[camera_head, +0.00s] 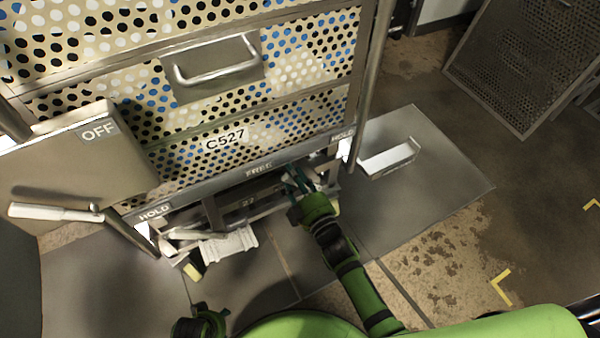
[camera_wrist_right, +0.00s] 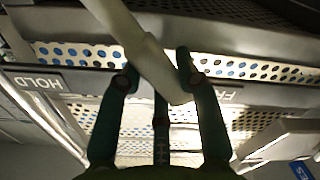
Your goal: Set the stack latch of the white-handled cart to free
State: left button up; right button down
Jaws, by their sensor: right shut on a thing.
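The cart's perforated metal stack, labelled C527 (camera_head: 225,139), fills the upper left of the head view. Its lower rail (camera_head: 200,190) reads HOLD at the left, FREE near the middle and HOLD at the right. My right gripper (camera_head: 298,183) is under this rail, between FREE and the right HOLD. In the right wrist view a pale latch lever (camera_wrist_right: 150,62) slants down between the fingers of my right gripper (camera_wrist_right: 155,80), which are shut on it. The lever is between the words HOLD and FREE there. My left gripper is hardly seen at the bottom edge (camera_head: 200,322); its fingers are hidden.
A plate marked OFF (camera_head: 75,165) with a white handle (camera_head: 55,212) juts out at the left. A white ribbed piece (camera_head: 230,245) lies low under the rail.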

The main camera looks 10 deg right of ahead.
jog(key=shift+a, duration=0.25)
jog(key=shift+s+f+n, duration=0.1)
jog(key=shift+n, duration=0.2)
jog(key=c, duration=0.8)
grip_release()
jog(key=shift+f, duration=0.1)
jog(key=shift+c, duration=0.2)
jog(key=shift+s, duration=0.1)
jog(key=v, duration=1.1)
jog(key=shift+s+d, duration=0.15)
jog(key=shift+s, duration=0.25)
